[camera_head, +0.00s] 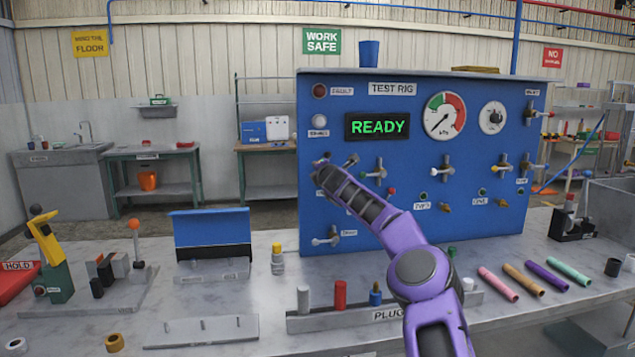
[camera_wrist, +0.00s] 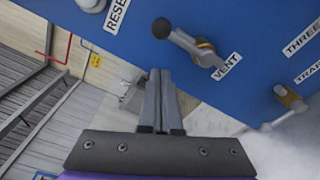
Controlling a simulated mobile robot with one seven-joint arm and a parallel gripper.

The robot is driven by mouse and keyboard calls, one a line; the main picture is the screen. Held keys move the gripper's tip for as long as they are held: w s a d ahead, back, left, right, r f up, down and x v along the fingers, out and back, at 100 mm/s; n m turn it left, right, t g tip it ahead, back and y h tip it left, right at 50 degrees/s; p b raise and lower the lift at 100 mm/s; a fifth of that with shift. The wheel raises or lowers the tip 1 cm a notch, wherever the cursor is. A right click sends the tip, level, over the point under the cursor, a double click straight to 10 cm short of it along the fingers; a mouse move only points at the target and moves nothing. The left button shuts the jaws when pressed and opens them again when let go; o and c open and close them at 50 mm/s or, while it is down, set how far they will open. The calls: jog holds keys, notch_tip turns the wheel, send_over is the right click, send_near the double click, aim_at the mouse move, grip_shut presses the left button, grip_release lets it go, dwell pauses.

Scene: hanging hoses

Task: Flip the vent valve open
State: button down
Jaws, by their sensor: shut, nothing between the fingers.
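The vent valve shows in the wrist view as a short metal lever (camera_wrist: 184,40) with a black ball knob (camera_wrist: 160,28) and a brass-coloured pivot beside the VENT label (camera_wrist: 227,66). The lever points from its pivot toward the RESET button side. My gripper (camera_wrist: 160,75) is shut and empty. Its fingertips appear below the knob in the wrist view, with a visible gap between them and the lever. In the head view my gripper (camera_head: 322,168) is at the left part of the blue panel (camera_head: 410,220), and the arm hides most of the vent valve.
The RESET button (camera_wrist: 92,4) is near the knob. Another valve (camera_wrist: 288,97) sits to the right in the wrist view. The display (camera_head: 377,126) reads READY. A plug rack (camera_head: 340,322) and several coloured tubes (camera_head: 523,280) lie on the bench below the panel.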

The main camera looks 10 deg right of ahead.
jog(key=s+b, duration=0.2)
jog(key=s, duration=0.8)
jog(key=shift+s, duration=0.15)
dwell(0.4)
